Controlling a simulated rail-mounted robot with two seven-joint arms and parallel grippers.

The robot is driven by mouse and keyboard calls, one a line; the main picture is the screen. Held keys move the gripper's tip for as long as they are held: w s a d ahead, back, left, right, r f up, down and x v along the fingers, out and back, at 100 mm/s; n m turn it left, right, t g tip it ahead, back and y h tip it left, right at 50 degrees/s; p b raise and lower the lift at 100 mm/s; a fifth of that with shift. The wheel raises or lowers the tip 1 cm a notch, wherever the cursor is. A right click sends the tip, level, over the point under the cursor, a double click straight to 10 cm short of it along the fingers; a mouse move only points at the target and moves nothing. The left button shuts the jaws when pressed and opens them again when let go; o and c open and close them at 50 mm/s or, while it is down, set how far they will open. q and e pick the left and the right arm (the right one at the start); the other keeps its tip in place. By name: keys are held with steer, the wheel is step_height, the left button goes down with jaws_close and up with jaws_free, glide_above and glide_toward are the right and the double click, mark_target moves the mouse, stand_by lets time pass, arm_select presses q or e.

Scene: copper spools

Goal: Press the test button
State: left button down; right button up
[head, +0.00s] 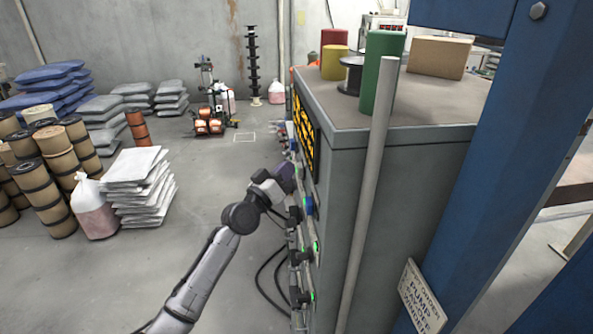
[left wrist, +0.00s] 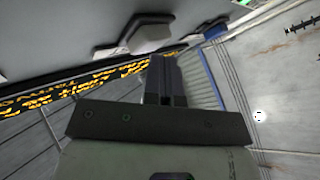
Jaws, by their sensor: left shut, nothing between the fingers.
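A grey cabinet (head: 420,165) has a control face on its left side, seen at a steep slant. Small controls run down this face, among them a blue one (head: 309,205) and green-lit ones (head: 316,248). I cannot tell which is the test button. My left gripper (head: 287,172) is at this face, partly hidden by its own wrist. In the left wrist view its fingers (left wrist: 165,82) are shut and empty, pointing along the panel past a pale block-shaped fitting (left wrist: 150,36). Contact with a control cannot be made out. My right gripper is not in view.
An amber-lettered display (head: 305,135) sits high on the control face. A green cylinder (head: 382,72) and a cardboard box (head: 442,57) stand on the cabinet. A pale pole (head: 365,200) and blue post (head: 490,150) stand nearby. Black cables hang below the face.

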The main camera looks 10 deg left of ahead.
arm_select(q)
steer(key=shift+s+a, duration=0.25)
steer(key=shift+a, duration=0.4)
steer(key=shift+a, duration=0.15)
steer(key=a, duration=0.1)
steer(key=s+a+b, duration=0.1)
steer(key=a, duration=0.1)
steer(key=s+a+b, duration=0.1)
steer(key=shift+a, duration=0.2)
stand_by(0.6)
